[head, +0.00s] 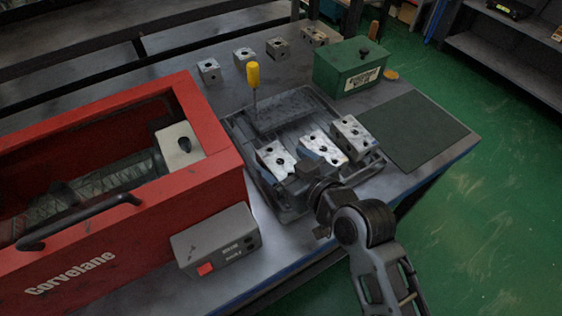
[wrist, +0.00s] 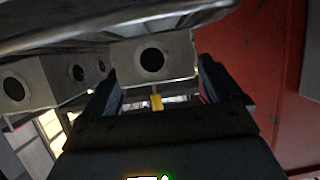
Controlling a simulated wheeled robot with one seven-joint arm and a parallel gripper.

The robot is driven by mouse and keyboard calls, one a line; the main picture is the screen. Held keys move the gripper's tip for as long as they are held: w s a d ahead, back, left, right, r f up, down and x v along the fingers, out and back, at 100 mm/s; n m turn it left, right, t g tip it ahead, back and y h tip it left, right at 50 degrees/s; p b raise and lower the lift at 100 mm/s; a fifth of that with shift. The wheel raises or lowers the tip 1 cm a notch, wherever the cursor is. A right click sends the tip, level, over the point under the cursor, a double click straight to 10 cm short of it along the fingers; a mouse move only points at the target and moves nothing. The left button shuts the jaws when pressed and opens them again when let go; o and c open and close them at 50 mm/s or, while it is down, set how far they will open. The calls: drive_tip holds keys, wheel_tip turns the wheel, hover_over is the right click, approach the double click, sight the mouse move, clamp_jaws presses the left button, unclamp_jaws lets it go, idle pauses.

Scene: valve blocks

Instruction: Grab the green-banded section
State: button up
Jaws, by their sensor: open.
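Three grey metal valve blocks with dark round holes stand in a dark tray (head: 237,133): a left block (head: 275,156), a middle block (head: 325,148) and a right block (head: 353,132). I cannot make out a green band on any of them. My gripper (head: 293,180) is low over the near side of the tray, close to the left block and partly hiding it. In the wrist view my open gripper (wrist: 155,72) has a block (wrist: 180,55) ahead between its two fingers; contact cannot be told. Another block (wrist: 28,85) shows to the left there.
A red machine (head: 225,165) with a block inside and a grey switch box (head: 215,240) stand left. A yellow-handled screwdriver (head: 253,75) stands upright at the tray. A green box (head: 348,70), dark mat (head: 418,128) and several blocks (head: 244,57) lie beyond. The mat is clear.

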drive_tip(key=shift+w+a+f, duration=0.25)
drive_tip(key=shift+w+a, duration=0.05)
drive_tip(key=shift+w, duration=0.05)
drive_tip(key=shift+r, duration=0.1)
drive_tip(key=c, duration=1.4)
drive_tip(key=shift+r, duration=0.1)
